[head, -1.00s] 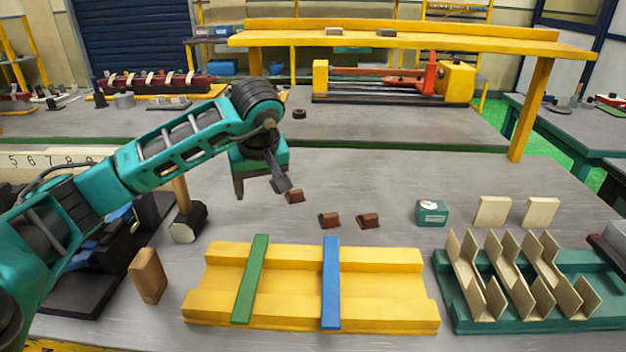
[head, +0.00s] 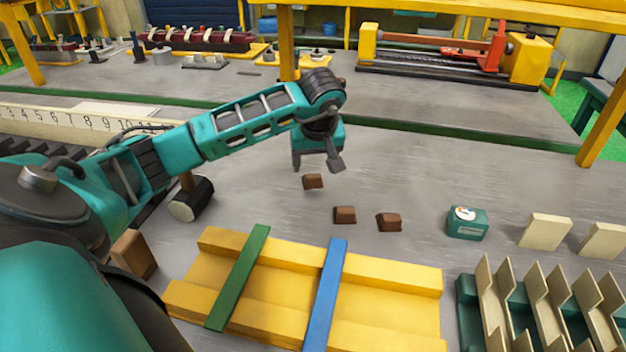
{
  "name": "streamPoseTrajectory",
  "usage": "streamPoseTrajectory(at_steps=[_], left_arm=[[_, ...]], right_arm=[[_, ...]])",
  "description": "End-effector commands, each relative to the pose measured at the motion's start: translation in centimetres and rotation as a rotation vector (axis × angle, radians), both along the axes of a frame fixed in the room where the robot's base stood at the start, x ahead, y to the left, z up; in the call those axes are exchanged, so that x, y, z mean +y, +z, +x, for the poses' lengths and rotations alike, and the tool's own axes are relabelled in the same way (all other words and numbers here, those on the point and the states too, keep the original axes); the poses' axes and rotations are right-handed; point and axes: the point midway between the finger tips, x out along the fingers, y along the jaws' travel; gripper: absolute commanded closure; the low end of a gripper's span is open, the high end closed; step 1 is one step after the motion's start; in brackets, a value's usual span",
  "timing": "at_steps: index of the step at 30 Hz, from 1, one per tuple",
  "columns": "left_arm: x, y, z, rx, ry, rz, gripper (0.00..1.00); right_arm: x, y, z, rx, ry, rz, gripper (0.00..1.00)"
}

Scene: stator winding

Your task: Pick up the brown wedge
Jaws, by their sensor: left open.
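A brown wedge (head: 313,181) lies on the grey bench, just below my left gripper in the head view. Two more brown wedges, one in the middle (head: 345,215) and one to its right (head: 389,222), lie nearer the yellow fixture. My left gripper (head: 317,167) is open, its two dark fingers pointing down above the first wedge. I cannot tell whether the fingers touch it or how high they are. Nothing shows held in the jaws. My right gripper is not in view.
A yellow fixture (head: 275,293) with a green strip (head: 238,278) and a blue strip (head: 325,294) lies in front. A black-headed mallet (head: 191,199) and a wooden block (head: 133,254) are at the left. A green box with a dial (head: 467,223) and cream pieces are at the right.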

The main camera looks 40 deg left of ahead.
Motion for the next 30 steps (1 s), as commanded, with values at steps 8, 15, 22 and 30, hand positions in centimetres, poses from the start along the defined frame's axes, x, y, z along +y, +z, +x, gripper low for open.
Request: streamPoseTrajectory(at_steps=[8, 15, 22, 30], left_arm=[[0.9, -2.5, 0.8, 0.003, 0.002, -0.001, 0.34], [1.9, -5.0, 1.7, 0.0, 0.001, 0.0, 0.34], [2.1, -5.2, 1.7, 0.0, -0.001, 0.001, 0.34], [2.1, -5.2, 1.7, -0.001, 0.0, 0.001, 0.57]], right_arm=[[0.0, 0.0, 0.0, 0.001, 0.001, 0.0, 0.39], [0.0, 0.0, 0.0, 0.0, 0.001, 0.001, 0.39], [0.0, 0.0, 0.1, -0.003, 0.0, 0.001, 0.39], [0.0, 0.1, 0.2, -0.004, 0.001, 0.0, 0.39]])
